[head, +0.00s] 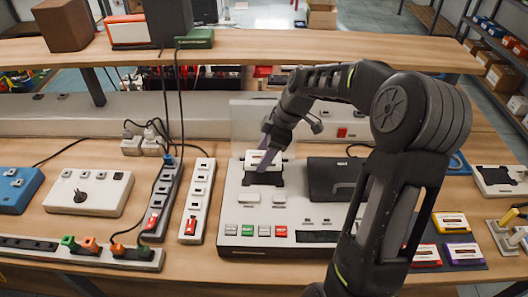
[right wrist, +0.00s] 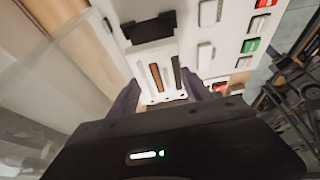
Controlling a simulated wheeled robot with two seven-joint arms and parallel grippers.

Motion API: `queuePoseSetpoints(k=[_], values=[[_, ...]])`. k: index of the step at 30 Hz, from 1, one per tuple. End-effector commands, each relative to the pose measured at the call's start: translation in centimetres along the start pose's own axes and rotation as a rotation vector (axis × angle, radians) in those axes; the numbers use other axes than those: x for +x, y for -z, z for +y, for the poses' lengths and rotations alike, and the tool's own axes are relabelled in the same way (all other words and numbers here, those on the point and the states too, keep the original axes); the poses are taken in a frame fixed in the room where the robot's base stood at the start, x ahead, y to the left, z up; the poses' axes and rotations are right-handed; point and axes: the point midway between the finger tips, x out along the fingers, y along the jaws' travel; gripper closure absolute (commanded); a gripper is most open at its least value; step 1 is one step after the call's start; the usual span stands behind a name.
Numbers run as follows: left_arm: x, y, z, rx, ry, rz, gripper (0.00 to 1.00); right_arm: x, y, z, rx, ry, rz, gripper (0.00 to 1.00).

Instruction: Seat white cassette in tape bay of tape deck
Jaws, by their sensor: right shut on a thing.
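The white cassette (head: 264,158) is upright between the purple fingers of my right gripper (head: 266,155), which is shut on it. In the right wrist view the cassette (right wrist: 160,80) shows between the fingertips. The white tape deck (head: 240,215) stands on the table under the gripper. Its black tape bay (head: 262,180) is just below the cassette in the head view, and the black opening (right wrist: 150,27) lies beyond the cassette in the wrist view. I cannot tell whether cassette and bay touch. My left gripper is not in view.
A dark panel (head: 335,180) covers the deck's right part, beside my right arm. Yellow (head: 452,223) and purple (head: 464,252) cassettes lie right of the deck. Power strips (head: 198,200) with cables stand on the left. A raised shelf (head: 240,50) runs behind.

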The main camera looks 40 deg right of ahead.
Motion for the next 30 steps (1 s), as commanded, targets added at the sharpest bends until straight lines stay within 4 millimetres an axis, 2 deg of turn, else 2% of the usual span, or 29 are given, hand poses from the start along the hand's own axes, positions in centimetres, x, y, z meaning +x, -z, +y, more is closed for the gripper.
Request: queuePoseSetpoints(k=[6, 12, 30], values=[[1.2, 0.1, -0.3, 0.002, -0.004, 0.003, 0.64, 2.0, -0.8, 0.0, 0.001, 0.000, 0.000, 0.89], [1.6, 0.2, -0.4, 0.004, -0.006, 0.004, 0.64, 3.0, -1.2, 0.0, 0.001, 0.000, 0.000, 0.89], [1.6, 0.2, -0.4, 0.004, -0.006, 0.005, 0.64, 3.1, -1.3, 0.0, 0.000, 0.000, 0.000, 0.89]])
